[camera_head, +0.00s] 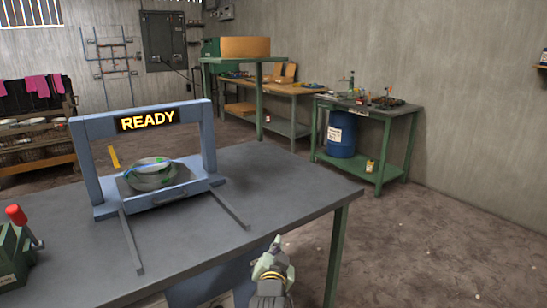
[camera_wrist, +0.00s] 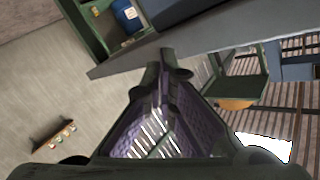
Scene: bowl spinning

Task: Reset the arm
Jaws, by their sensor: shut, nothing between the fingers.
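My gripper (camera_head: 277,243) is at the bottom middle of the head view, near the front edge of the dark grey table (camera_head: 270,185). It is upright there, with its tip apart from the frame on the table. In the wrist view my gripper (camera_wrist: 163,62) has its two fingers meeting at the tip, with nothing between them. My arm shows only as a short piece below the gripper; the rest is out of view. On the table stands a blue frame (camera_head: 84,150) with a lit "READY" sign (camera_head: 147,121). A metal bowl (camera_head: 152,181) with green and blue marks sits in it.
Two rails (camera_head: 131,242) reach forward from the frame. A green device with a red handle (camera_head: 17,215) stands at the left table edge. Green workbenches (camera_head: 366,112) and a blue barrel (camera_head: 341,134) stand behind. The table's right part is bare.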

